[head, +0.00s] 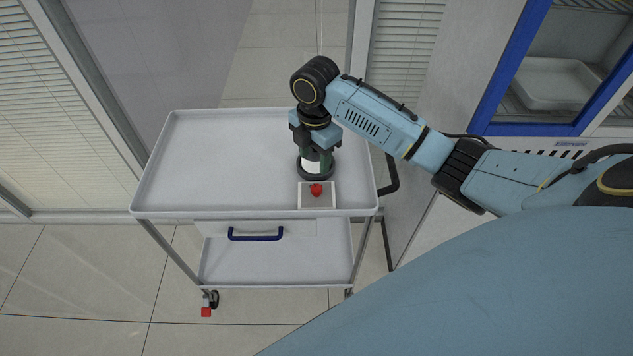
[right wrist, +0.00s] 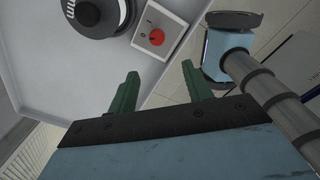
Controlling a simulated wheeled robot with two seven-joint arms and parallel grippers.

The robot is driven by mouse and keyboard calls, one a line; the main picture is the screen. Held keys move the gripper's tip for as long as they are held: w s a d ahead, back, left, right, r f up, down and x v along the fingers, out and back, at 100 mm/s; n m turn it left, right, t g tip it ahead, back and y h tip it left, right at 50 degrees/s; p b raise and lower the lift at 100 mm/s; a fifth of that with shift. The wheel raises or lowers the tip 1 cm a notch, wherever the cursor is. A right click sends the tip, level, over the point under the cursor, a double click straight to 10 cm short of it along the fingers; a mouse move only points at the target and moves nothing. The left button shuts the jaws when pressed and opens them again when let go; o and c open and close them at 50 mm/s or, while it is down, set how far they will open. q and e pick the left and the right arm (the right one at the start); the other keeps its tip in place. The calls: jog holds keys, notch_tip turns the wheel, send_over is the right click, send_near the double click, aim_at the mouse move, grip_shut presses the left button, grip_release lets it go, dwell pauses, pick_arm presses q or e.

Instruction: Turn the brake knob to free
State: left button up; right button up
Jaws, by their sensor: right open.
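The brake knob (head: 316,189) is small and red. It sits on a pale square plate (head: 327,201) at the front right of the trolley top. In the right wrist view the knob (right wrist: 156,37) and its plate (right wrist: 174,26) show near the top, with small dark marks on the plate. I cannot read the knob's setting for certain. My right gripper (head: 317,156) points down over the trolley, just behind the knob in the head view. In the right wrist view its green fingers (right wrist: 160,72) are apart, with nothing between them; the knob lies beyond them. My left gripper is not in view.
A round black-based item with a white part (head: 311,167) stands behind the plate, partly hidden by the gripper. The grey trolley top (head: 220,160) is clear on its left. A drawer with a blue handle (head: 255,237) is below. A red square (head: 206,312) is by a caster.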

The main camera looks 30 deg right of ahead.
aim_at(317, 188)
jog(key=shift+n, duration=0.4)
jog(key=f, duration=0.4)
jog(key=f+b, duration=0.1)
jog(key=f, duration=0.3)
jog(key=d+f, duration=0.1)
jog(key=f, duration=0.3)
jog(key=shift+w, duration=0.35)
jog(key=shift+c, duration=0.3)
jog(key=c, duration=0.9)
jog(key=shift+r+m+p, duration=0.25)
jog(key=shift+m+p, duration=1.1)
jog(key=shift+m, duration=0.05)
jog(key=m+p, duration=0.2)
jog(key=shift+m, duration=0.3)
jog(key=m+p, duration=0.2)
jog(key=m, duration=0.1)
jog(key=shift+f+m+p, duration=0.15)
jog(key=shift+m+p, duration=0.75)
jog(key=shift+m, duration=0.9)
